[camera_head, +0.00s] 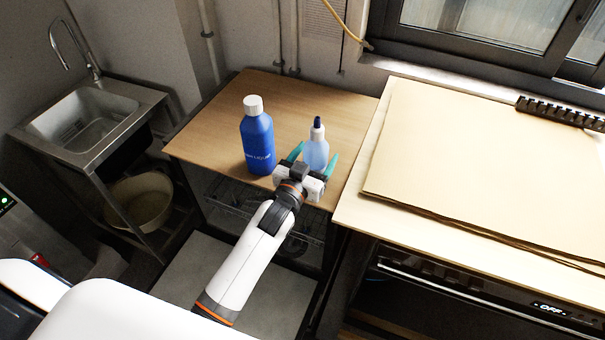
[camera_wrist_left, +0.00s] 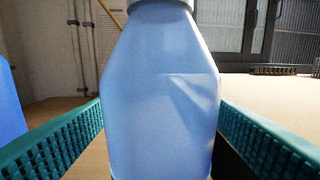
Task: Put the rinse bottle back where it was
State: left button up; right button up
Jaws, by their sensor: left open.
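A small light-blue bottle with a dark tip (camera_head: 315,150), which looks like the rinse bottle, stands upright on the wooden counter (camera_head: 215,135). My left gripper (camera_head: 314,161) is open, with its teal fingers on either side of the bottle. In the left wrist view the bottle (camera_wrist_left: 160,90) fills the middle between the two fingers, and a gap to the fingers is hard to judge. A larger blue bottle with a white cap (camera_head: 257,138) stands on the counter to the left of the gripper. My right gripper is not in view.
A metal sink (camera_head: 85,125) is at the left, with a bowl (camera_head: 140,195) below it. A higher tabletop with flat tan boards (camera_head: 490,160) is at the right, above an oven with an "OFF" display (camera_head: 550,308). The counter's back is clear.

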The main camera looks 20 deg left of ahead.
pick_arm(q)
jog(key=s+a+b, duration=0.1)
jog(key=s, duration=0.9)
